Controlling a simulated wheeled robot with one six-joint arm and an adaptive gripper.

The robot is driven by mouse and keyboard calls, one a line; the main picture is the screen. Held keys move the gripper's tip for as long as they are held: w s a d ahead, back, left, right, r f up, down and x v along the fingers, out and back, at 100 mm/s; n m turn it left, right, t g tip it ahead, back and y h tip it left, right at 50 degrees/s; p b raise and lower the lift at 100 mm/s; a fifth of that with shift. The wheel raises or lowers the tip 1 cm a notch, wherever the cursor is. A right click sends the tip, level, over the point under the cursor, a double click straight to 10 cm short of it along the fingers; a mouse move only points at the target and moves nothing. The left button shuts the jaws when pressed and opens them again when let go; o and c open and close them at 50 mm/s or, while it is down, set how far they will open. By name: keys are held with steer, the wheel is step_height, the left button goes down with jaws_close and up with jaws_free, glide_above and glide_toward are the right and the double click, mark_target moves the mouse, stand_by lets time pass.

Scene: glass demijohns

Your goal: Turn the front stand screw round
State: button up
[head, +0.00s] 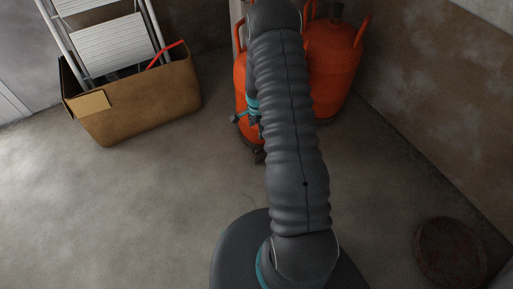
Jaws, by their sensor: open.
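My gripper (246,119) shows only in part, small and dark with teal parts, at the left edge of my arm in the head view. It is in front of an orange gas cylinder (241,80) and is open. I see nothing between its fingers. I cannot make out the front stand screw or its stand. A small dark piece (259,156) shows low beside my arm, below the gripper, but I cannot tell what it is. My arm hides much of the area behind it.
Another orange cylinder (334,65) stands at the back right, near the wall. A cardboard box (150,104) at the left holds a folded stepladder (108,45) and a red thing (166,54). A rusty round lid (450,252) lies at lower right. The concrete floor at left is clear.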

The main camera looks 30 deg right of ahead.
mark_target(257, 149)
step_height(257, 149, down, 13)
steer(key=shift+f, duration=0.1)
stand_by(0.4)
steer(key=shift+b, duration=0.3)
steer(key=c, duration=1.1)
